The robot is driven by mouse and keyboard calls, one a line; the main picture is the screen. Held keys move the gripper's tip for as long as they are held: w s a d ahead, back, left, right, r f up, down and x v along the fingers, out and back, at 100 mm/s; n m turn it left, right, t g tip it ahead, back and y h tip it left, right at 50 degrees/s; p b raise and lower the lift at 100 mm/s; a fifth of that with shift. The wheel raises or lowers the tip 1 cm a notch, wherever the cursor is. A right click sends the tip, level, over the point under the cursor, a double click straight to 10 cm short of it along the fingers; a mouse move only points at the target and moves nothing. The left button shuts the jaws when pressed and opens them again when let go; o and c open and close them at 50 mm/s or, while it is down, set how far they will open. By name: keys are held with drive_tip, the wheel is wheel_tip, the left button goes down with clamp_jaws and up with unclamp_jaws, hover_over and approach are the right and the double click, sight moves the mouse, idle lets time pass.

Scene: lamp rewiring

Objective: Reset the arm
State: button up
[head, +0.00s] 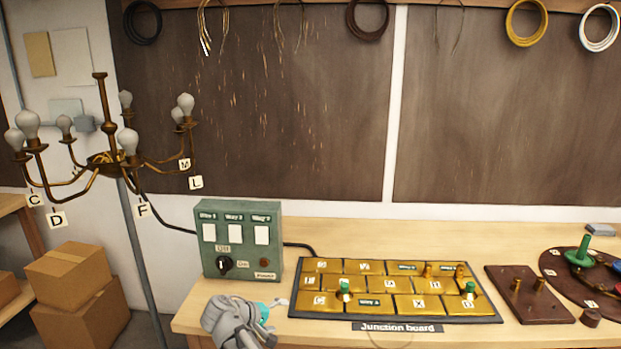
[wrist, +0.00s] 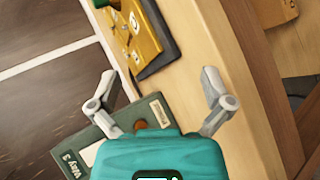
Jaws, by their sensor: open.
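My gripper (head: 264,318) is in the lower middle of the head view, in front of the switch box and left of the junction board. In the wrist view my gripper (wrist: 160,92) has its two fingers spread wide, with nothing between them. The grey-green switch box (head: 238,240) has three white switches and a black Off/On knob. Part of the box (wrist: 92,150) shows behind the left finger in the wrist view. The junction board (head: 398,288) lies on the bench with brass plates, green-topped pegs and brass pegs. Its corner also shows in the wrist view (wrist: 140,45).
A brass chandelier (head: 107,130) with several bulbs and letter tags hangs at the left. Cardboard boxes (head: 75,280) stand below it. A brown block (head: 525,293) with two pegs and a dark round disc (head: 585,272) lie at the bench's right. Wire coils hang above.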

sight(333, 342)
drive_tip(key=s+d+f+m+g+y, duration=0.1)
drive_tip(key=d, duration=0.3)
drive_tip(key=s+d+f+m+g+y, duration=0.1)
drive_tip(key=d+f+g, duration=0.1)
drive_tip(key=d, duration=0.3)
drive_tip(key=s+d+f+m+g, duration=0.1)
drive_tip(key=d+f, duration=0.1)
drive_tip(key=d, duration=0.3)
drive_tip(key=shift+s+d+f+g+y, duration=0.2)
drive_tip(key=shift+s+d+g+y, duration=0.1)
drive_tip(key=shift+s+y, duration=0.1)
drive_tip(key=s+d+f+m+g+y, duration=0.3)
drive_tip(key=s+d+m+y, duration=0.25)
drive_tip(key=s+d, duration=0.45)
wheel_tip(333, 342, down, 10)
drive_tip(key=w+d+b, duration=0.1)
drive_tip(key=w+b, duration=0.1)
drive_tip(key=b, duration=0.8)
wheel_tip(333, 342, up, 15)
drive_tip(key=p, duration=1.5)
drive_tip(key=shift+s+n, duration=0.25)
drive_tip(key=shift+n, duration=0.1)
